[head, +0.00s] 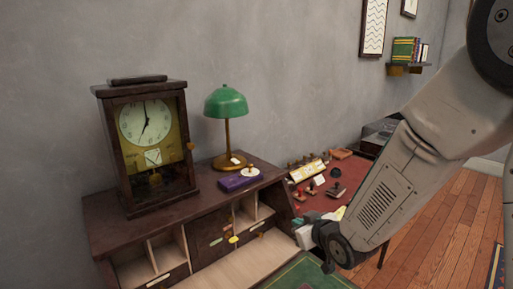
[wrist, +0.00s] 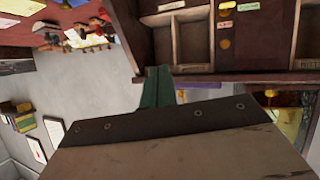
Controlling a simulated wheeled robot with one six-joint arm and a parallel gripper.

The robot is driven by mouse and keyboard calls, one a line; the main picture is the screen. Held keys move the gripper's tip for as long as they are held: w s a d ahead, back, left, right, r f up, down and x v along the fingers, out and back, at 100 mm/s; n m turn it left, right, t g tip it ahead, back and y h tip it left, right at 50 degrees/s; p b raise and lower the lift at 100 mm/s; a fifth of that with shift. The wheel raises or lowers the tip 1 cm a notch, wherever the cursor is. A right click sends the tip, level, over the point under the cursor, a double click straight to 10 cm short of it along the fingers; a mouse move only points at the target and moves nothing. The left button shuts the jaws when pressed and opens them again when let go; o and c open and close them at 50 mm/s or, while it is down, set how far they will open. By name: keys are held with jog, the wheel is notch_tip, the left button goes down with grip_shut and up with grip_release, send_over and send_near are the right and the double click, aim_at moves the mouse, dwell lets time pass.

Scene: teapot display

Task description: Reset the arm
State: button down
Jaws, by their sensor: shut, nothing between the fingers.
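My arm reaches down from the upper right in the head view, bent at the wrist. My gripper (head: 305,232) is at its lower end, above the right side of the writing desk (head: 220,199). It is shut with nothing held. In the wrist view my gripper (wrist: 158,88) shows as narrow green fingers beyond a broad plate, which hides much of the lower picture. The desk's pigeonholes (wrist: 188,38) lie beyond the fingers in that tilted view. I cannot tell the exact gap between fingers and desk.
A clock (head: 145,125) and a green lamp (head: 227,104) stand on the desk top, with a purple box (head: 238,182) by the lamp. A green pad (head: 305,275) lies in front. A red-topped table (head: 325,200) with small items is behind my wrist. Wooden floor (head: 445,230) is clear at right.

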jog(key=s+d+r+m+g+h, duration=0.35)
jog(key=s+d+r, duration=0.4)
jog(key=d, duration=0.35)
jog(key=s+d+r+m+g, duration=0.1)
jog(key=s+r+g, duration=0.2)
jog(key=s, duration=0.9)
jog(key=s+d+r+m+g+h, duration=0.1)
jog(key=s+r+g, duration=0.2)
jog(key=s, duration=1)
jog(key=shift+s+m+g, duration=0.3)
jog(key=shift+m+g, duration=0.05)
jog(key=shift+g, duration=0.2)
jog(key=shift+r+h, duration=0.1)
jog(key=shift+h, duration=0.15)
